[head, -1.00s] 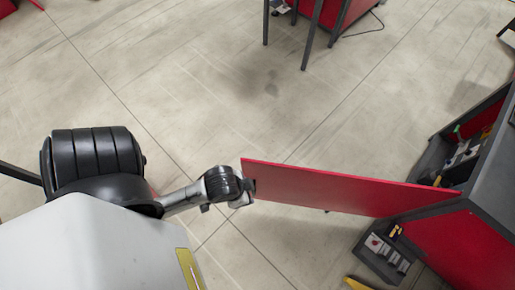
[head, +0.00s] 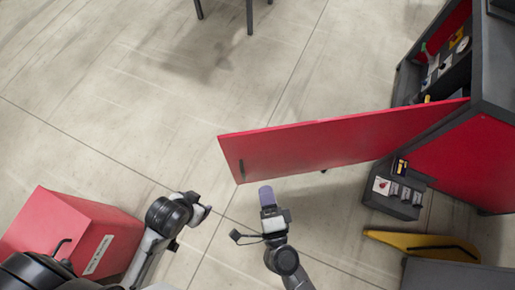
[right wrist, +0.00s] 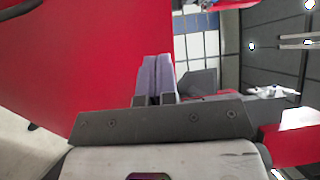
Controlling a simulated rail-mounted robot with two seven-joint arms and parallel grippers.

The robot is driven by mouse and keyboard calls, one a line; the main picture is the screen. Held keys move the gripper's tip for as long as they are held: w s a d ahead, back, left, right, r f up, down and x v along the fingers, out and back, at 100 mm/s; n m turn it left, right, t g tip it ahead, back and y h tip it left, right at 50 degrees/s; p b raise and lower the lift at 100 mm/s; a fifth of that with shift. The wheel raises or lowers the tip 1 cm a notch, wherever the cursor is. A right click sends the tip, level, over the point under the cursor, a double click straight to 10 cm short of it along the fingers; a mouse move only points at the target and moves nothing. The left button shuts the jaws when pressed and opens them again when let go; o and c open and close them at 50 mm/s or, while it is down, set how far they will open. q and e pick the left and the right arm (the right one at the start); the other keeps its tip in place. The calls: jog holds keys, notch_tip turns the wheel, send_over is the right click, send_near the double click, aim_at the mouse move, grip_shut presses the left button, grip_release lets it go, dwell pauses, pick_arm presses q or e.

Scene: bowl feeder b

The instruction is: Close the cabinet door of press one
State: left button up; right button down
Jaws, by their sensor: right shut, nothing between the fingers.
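The red cabinet door (head: 335,143) stands wide open from the dark grey and red cabinet (head: 475,155) at the right of the head view. A small dark handle (head: 241,166) is near its free left end. My right gripper (head: 266,194) is just below the door's free end in the head view, shut and empty, with purple fingers. In the right wrist view its fingers (right wrist: 156,78) are together, and the red door (right wrist: 75,60) fills the left side; I cannot tell whether they touch. My left gripper (head: 200,212) is at the lower left, its fingers too small to read.
Tools lie on shelves inside the open cabinet. A dark control box (head: 397,188) with buttons sits below the door near the hinge side. A yellow piece (head: 420,243) is at the lower right. A red box (head: 75,235) stands lower left.

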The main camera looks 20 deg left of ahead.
aim_at(256, 140)
jog(key=shift+m+h, duration=0.4)
jog(key=shift+m, duration=0.1)
jog(key=f+b+x, duration=0.1)
jog(key=x, duration=0.3)
jog(key=f+b+x, duration=0.1)
jog(key=b+x, duration=0.1)
jog(key=x, duration=0.2)
jog(key=b+x, duration=0.2)
jog(key=x, duration=0.3)
jog(key=shift+f, duration=0.4)
jog(key=shift+w+a, duration=0.25)
jog(key=shift+w, duration=0.15)
jog(key=shift+r, duration=0.1)
jog(key=shift+w, duration=0.1)
